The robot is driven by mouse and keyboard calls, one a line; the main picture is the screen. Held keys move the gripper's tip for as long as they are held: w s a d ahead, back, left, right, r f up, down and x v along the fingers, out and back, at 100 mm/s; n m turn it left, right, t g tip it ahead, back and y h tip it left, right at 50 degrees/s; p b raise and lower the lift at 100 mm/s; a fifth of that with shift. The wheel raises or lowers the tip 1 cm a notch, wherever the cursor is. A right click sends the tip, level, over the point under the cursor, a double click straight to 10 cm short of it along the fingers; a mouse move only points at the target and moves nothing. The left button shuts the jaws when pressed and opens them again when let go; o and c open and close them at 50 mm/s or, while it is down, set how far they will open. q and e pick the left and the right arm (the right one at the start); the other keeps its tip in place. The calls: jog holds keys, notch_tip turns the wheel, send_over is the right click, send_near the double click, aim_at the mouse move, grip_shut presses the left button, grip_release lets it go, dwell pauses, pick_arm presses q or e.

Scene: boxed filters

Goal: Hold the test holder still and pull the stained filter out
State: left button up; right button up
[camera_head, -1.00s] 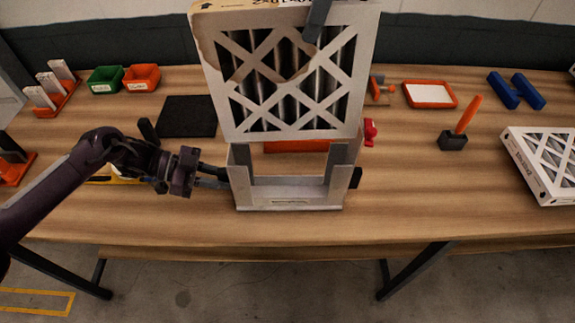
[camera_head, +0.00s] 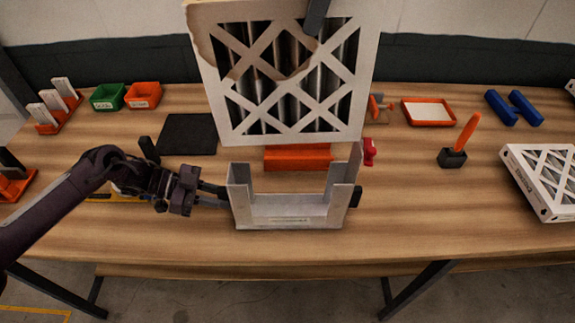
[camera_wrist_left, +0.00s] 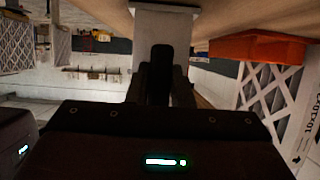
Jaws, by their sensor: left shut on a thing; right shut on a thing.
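The stained filter (camera_head: 340,80) is a white-framed panel with a lattice front and a brown stain at its upper left. It hangs upright above the grey test holder (camera_head: 290,212), its lower edge about level with the holder's right post in the head view. My right gripper (camera_head: 317,15) is shut on its top edge; only a dark finger shows. My left gripper (camera_head: 218,195) is shut on the holder's left wall. In the left wrist view, my left gripper (camera_wrist_left: 160,75) clamps the holder's pale wall (camera_wrist_left: 163,25). The holder stands on the table, open at the top.
An orange block (camera_head: 298,157) lies behind the holder. A black pad (camera_head: 188,134), green bin (camera_head: 108,97) and orange bin (camera_head: 143,95) are at left. An orange-handled tool (camera_head: 455,155) and another boxed filter (camera_head: 545,180) are at right. The front table is clear.

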pick_arm(q)
jog(key=o, duration=0.8)
jog(key=shift+o, duration=0.2)
jog(key=shift+f, duration=0.15)
jog(key=shift+a, duration=0.2)
jog(key=v, duration=0.9)
jog(key=w+a+r+n+t+y, duration=0.2)
jog(key=w+a+r+t, duration=0.9)
jog(key=w+a+t, duration=0.2)
jog(key=shift+w+a+r, duration=0.35)
jog(key=shift+w+a, duration=0.4)
jog(key=shift+w, duration=0.5)
